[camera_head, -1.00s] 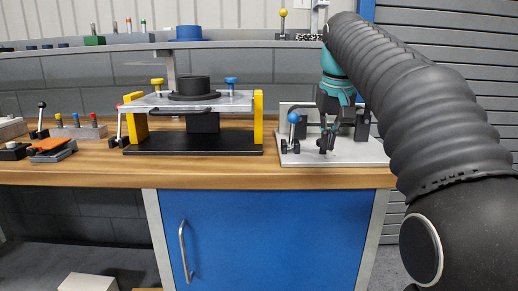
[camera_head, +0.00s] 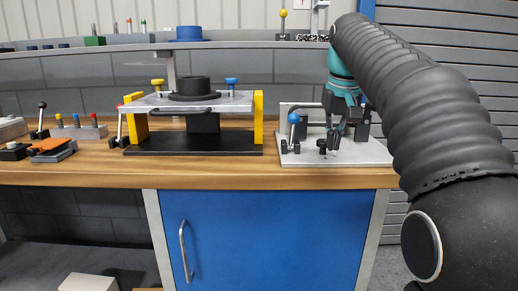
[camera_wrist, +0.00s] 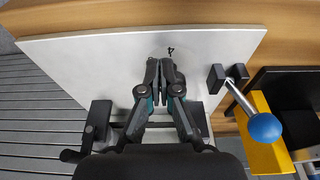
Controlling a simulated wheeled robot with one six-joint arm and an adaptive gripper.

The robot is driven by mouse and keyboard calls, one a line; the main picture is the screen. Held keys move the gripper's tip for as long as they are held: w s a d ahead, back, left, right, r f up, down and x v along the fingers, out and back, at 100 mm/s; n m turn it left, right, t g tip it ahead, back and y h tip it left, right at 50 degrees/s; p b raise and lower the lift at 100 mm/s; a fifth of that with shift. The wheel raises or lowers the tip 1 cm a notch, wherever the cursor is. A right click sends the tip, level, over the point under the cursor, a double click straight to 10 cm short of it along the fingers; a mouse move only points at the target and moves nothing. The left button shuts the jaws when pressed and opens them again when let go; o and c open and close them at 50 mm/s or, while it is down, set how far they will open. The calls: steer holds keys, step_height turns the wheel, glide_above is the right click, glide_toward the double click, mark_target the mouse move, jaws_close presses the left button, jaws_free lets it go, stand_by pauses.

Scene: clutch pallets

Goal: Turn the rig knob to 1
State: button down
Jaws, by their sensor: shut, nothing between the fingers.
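The rig is a light grey plate (camera_head: 360,155) at the right end of the bench, with black blocks and a lever with a blue ball (camera_head: 293,117). A small black knob (camera_head: 322,146) stands near the front of the plate. My gripper (camera_head: 334,143) is shut and empty, pointing down just right of the knob in the head view. In the wrist view my gripper (camera_wrist: 166,66) is over the plate (camera_wrist: 90,60), its fingertips together near a printed 4 (camera_wrist: 171,50). The knob is not clearly visible there, and its pointer direction cannot be read.
The blue-ball lever (camera_wrist: 265,127) stands close beside my gripper in the wrist view. Left of the rig is a black-based fixture (camera_head: 190,143) with yellow posts. A shelf (camera_head: 260,44) runs behind. The plate's front right is clear.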

steer(key=shift+s+d, duration=0.15)
steer(key=shift+s, duration=0.2)
steer(key=shift+w+v, duration=0.25)
steer(key=shift+v, duration=0.7)
steer(key=shift+w+v, duration=0.2)
steer(key=shift+v, duration=0.8)
steer(key=shift+w+v, duration=0.25)
steer(key=shift+v, duration=0.7)
steer(key=shift+r, duration=0.2)
